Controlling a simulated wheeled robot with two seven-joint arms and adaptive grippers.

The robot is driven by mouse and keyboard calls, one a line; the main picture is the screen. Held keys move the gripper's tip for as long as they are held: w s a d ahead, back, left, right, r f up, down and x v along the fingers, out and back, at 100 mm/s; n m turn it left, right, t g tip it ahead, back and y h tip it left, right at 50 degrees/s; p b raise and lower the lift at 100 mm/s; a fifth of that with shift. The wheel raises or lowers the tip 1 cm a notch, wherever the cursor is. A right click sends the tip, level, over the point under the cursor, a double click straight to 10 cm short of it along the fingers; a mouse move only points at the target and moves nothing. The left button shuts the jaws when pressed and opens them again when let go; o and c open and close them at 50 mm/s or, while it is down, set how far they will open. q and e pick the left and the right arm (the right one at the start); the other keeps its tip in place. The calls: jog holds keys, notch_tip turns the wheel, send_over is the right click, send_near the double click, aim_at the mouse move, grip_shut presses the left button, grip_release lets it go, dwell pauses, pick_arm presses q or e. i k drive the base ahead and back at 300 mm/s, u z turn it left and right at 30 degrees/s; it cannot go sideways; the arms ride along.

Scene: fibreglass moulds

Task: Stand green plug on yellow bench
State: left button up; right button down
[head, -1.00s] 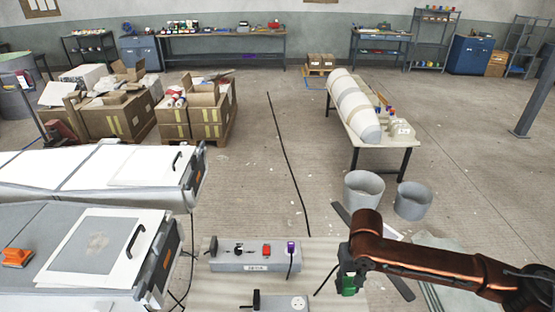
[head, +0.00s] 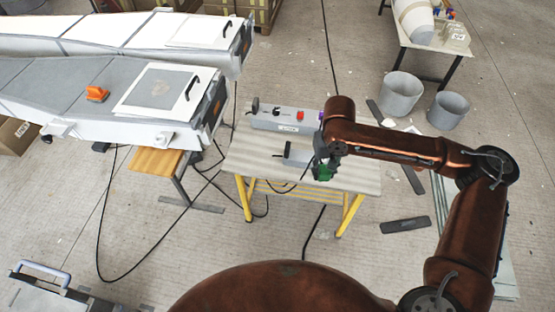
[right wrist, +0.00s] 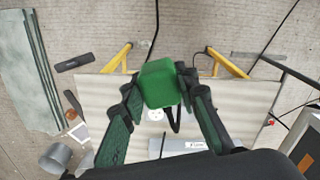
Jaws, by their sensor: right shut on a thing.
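The green plug (head: 323,174) is held in my right gripper (head: 326,162), over the right part of the yellow bench. In the right wrist view the plug (right wrist: 160,83) sits between the two dark fingers (right wrist: 162,94), its green block end towards the camera. A dark cord shows beside it. The yellow bench (head: 356,180) has a pale grey-beige top and yellow legs; its top (right wrist: 110,92) also fills the middle of the right wrist view. I cannot tell exactly how high the plug is above the top. My left gripper is not in view.
A grey switch box (head: 285,121) stands at the bench's back edge, and a second grey box (head: 298,154) with a black handle is near the plug. White moulds (head: 60,90) lie to the left. Grey buckets (head: 400,95) stand on the floor behind right. The bench's front strip looks clear.

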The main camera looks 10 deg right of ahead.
aim_at(245, 154)
jog(key=u, duration=0.05)
jog(key=k, duration=0.35)
jog(key=u, duration=1)
jog(key=i, duration=0.9)
jog(key=z, duration=0.4)
jog(key=i, duration=0.75)
jog(key=z, duration=0.2)
